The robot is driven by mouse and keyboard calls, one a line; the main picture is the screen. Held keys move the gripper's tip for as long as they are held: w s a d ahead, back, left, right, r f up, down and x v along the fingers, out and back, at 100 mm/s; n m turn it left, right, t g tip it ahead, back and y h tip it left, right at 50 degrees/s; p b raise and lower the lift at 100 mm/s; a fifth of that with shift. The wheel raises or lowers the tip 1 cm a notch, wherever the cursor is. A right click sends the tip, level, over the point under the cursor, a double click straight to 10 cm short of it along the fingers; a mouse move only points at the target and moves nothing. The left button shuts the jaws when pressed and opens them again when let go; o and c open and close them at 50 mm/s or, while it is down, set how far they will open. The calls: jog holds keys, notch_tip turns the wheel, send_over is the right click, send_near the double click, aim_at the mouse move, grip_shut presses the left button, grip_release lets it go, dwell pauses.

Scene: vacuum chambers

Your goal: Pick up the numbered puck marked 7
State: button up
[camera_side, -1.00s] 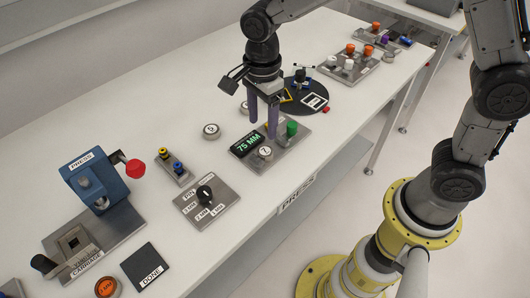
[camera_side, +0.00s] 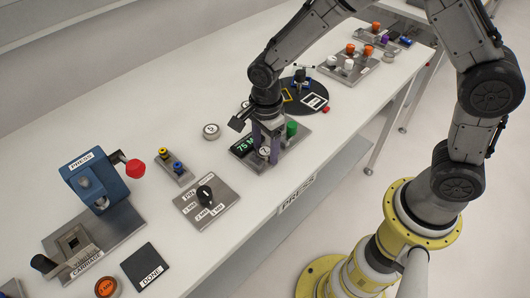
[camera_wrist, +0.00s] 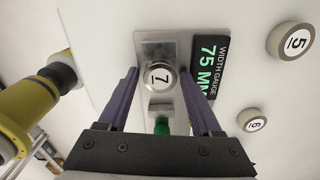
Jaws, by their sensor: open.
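The puck marked 7 (camera_wrist: 160,76) is a white-topped round disc with a metal side. It sits on the grey width gauge plate (camera_wrist: 153,48), in front of the display reading 75 MM (camera_wrist: 208,65). In the side view the puck (camera_side: 264,152) shows partly between my fingers. My gripper (camera_wrist: 161,85) is open, its two purple fingers on either side of the puck. In the side view my gripper (camera_side: 266,153) is low over the plate. I cannot tell whether the fingers touch the puck.
A green cylinder (camera_side: 292,128) stands on the same plate, close behind my gripper. Puck 5 (camera_wrist: 290,41) and puck 6 (camera_wrist: 252,119) lie on the bare table. A plate with a black knob (camera_side: 204,193) lies to the left. A black round turntable (camera_side: 312,102) is behind.

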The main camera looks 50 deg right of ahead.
jog(key=shift+c, duration=0.2)
grip_shut()
jog(key=shift+r, duration=0.1)
